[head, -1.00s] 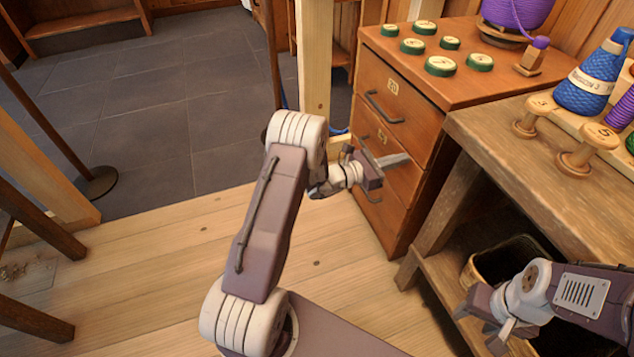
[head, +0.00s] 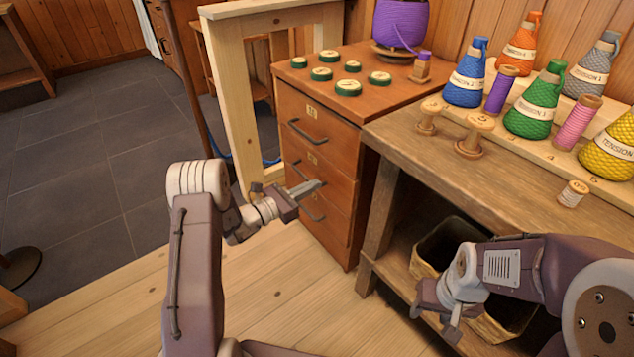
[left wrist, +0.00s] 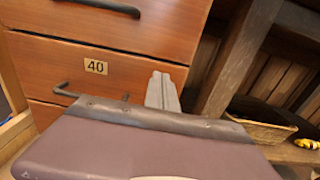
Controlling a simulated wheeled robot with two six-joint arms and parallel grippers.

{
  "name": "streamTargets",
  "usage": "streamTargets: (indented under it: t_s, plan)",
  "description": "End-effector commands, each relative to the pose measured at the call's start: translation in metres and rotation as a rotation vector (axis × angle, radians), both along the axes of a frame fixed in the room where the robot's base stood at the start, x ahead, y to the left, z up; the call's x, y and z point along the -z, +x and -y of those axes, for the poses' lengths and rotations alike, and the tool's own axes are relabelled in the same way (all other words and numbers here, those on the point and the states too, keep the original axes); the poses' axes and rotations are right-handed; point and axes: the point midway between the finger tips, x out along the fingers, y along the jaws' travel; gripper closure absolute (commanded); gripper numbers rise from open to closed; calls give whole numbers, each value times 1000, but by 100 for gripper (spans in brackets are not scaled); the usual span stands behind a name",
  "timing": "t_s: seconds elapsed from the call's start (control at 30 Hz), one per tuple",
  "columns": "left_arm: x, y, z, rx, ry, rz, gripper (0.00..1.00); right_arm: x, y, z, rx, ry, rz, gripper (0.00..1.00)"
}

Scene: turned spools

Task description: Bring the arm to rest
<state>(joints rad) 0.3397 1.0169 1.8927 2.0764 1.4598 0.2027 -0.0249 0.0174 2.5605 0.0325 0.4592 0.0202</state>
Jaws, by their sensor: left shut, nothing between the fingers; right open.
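My left gripper (head: 306,188) is shut and empty in the head view, in front of the lower drawers of the wooden cabinet (head: 328,140). My right gripper (head: 432,318) is open and empty at the lower right of the head view, in front of the bench's lower shelf and a dark basket.
The wooden bench (head: 400,128) holds spools (head: 474,135) and coloured thread cones, such as the green one (head: 535,105). The basket (head: 450,240) stands on its lower shelf. Green-rimmed discs (head: 348,88) and a purple spool (head: 400,25) are on the cabinet. Floor at left is mostly clear.

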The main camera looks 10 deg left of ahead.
Motion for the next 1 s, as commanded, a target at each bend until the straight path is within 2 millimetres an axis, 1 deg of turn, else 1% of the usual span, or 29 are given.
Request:
streamTargets:
  t_s: [0.03,0.1,0.2,0.3,0.4,0.63,0.7,0.73,0.77,0.83,0.87,0.9,0.93,0.97,1.0]
  plan:
    - [-6,-10,-11,-6,-3,-6,100,-13,0,0,0,0,0,51]
    - [-4,-23,-21,-4,-2,-6,100,-18,0,0,0,0,0,51]
    - [-3,-37,-33,-3,-1,-3,100,-24,0,0,0,0,-1,51]
    - [-1,-46,-40,-1,-1,-5,100,-26,0,0,0,0,-1,51]
    - [1,-50,-42,0,0,-3,100,-27,0,0,0,0,-1,51]
    - [1,-50,-42,1,0,-3,100,-26,0,0,0,0,-1,51]
    - [1,-50,-38,9,0,-3,100,-26,0,0,0,0,-1,51]
    - [-2,-49,-33,23,3,3,100,-27,0,0,0,0,-1,51]
    - [-10,-47,-26,40,12,19,100,-27,0,0,0,0,-1,51]
    - [-45,-41,-4,94,47,89,100,-29,0,0,0,0,-1,51]
    - [-65,-42,11,128,63,126,100,-30,0,0,0,0,-1,51]
    - [-89,-51,36,204,88,167,100,-30,0,0,0,0,-1,51]
    - [-104,-64,57,277,117,191,100,-31,0,0,0,0,-1,51]
    - [-114,-81,78,360,155,208,100,-31,0,0,0,0,-1,51]
    - [-121,-108,104,479,223,221,100,-32,0,0,0,0,-1,51]
